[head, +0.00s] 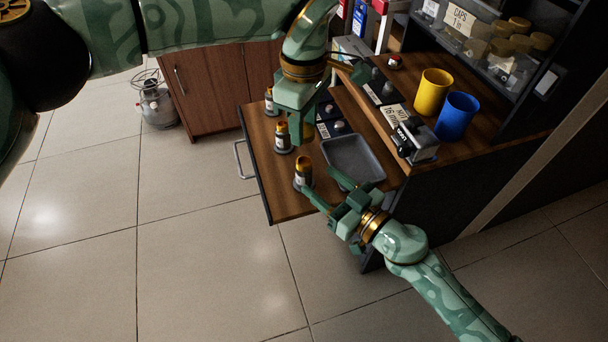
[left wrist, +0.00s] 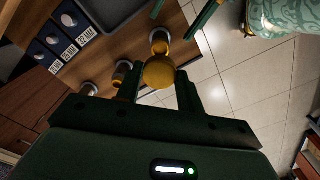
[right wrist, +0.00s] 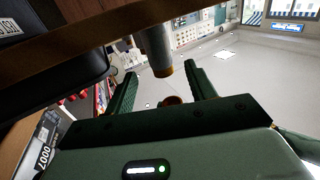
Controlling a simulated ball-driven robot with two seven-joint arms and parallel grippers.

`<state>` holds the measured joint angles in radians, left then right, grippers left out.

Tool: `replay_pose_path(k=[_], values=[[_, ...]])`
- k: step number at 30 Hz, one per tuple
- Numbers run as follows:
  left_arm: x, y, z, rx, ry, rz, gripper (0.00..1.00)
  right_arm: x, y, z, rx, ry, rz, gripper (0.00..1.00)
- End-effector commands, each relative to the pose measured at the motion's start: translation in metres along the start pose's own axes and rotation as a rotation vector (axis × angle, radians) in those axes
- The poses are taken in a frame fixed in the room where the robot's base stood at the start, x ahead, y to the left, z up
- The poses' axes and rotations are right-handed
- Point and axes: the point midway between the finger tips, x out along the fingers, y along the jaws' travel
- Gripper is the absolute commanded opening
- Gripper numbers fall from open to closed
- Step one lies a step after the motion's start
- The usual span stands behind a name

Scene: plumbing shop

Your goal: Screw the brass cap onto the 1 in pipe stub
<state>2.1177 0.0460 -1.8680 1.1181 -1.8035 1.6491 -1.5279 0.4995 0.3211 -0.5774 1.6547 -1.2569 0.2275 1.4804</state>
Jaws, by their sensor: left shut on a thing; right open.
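My left gripper (head: 297,130) hangs over the pulled-out drawer. In the left wrist view it is shut on the round brass cap (left wrist: 158,73). Three short upright pipe stubs stand in a row along the drawer's front: the far one (head: 270,103), the middle one (head: 283,139) and the near one (head: 302,174). I cannot read which is 1 in. The cap is close to the stubs; contact cannot be told. My right gripper (head: 324,193) is open and empty beside the near stub, which also shows just beyond its fingers in the right wrist view (right wrist: 158,52).
A grey tray (head: 352,158) lies in the drawer (head: 290,206), beside dark cards with round knobs. A yellow cup (head: 432,92), a blue cup (head: 457,116) and a labelled device (head: 417,141) stand on the bench. A bin of caps (head: 460,20) is behind.

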Motion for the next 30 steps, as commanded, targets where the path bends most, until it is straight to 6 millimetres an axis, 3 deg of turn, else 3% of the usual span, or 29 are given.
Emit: replay_pose_path(k=[3,9,15,23,24,30], values=[[0.0,0.0,0.0,0.0,0.0,0.0,0.14,0.024,0.0,-0.001,0.0,0.002,0.0,0.55],[0.0,0.0,0.0,0.0,0.0,0.0,0.14,0.052,0.0,-0.001,0.0,0.001,0.001,0.55],[0.0,0.0,0.0,0.0,0.0,0.0,0.14,0.063,0.0,0.0,0.0,0.0,0.0,0.55],[0.0,0.0,0.0,0.0,0.0,0.0,0.14,0.064,0.0,0.0,0.0,0.0,0.0,0.55],[0.0,0.0,0.0,0.0,0.0,0.0,0.14,0.064,0.0,0.0,0.0,0.0,0.0,0.52],[0.0,0.0,0.0,0.0,0.0,0.0,0.14,0.064,0.0,0.0,0.0,-0.001,0.0,0.0]])
